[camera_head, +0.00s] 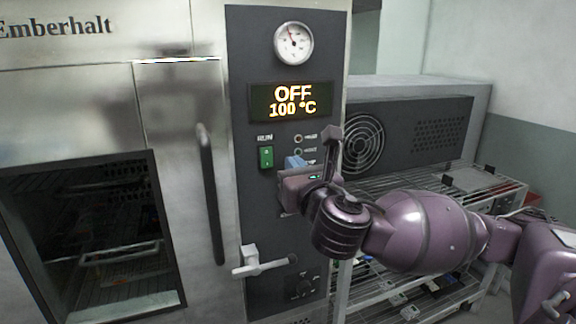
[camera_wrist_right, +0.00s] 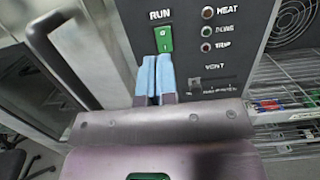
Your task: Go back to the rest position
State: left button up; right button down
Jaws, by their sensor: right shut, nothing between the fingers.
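My right gripper (camera_head: 292,163) is in front of the oven's dark control panel (camera_head: 262,215), just right of and below the green RUN switch (camera_head: 266,157). In the right wrist view its blue fingertips (camera_wrist_right: 155,75) are together with nothing between them, just below the green switch (camera_wrist_right: 164,39). I cannot tell whether they touch the panel. The display (camera_head: 292,102) reads OFF and 100 °C. My left gripper is not in view.
The oven door handle (camera_head: 210,195) is left of the panel, and a white lever (camera_head: 262,262) sticks out below. A round gauge (camera_head: 293,43) is above the display. A wire rack (camera_head: 440,205) stands to the right under a grey fan unit (camera_head: 415,130).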

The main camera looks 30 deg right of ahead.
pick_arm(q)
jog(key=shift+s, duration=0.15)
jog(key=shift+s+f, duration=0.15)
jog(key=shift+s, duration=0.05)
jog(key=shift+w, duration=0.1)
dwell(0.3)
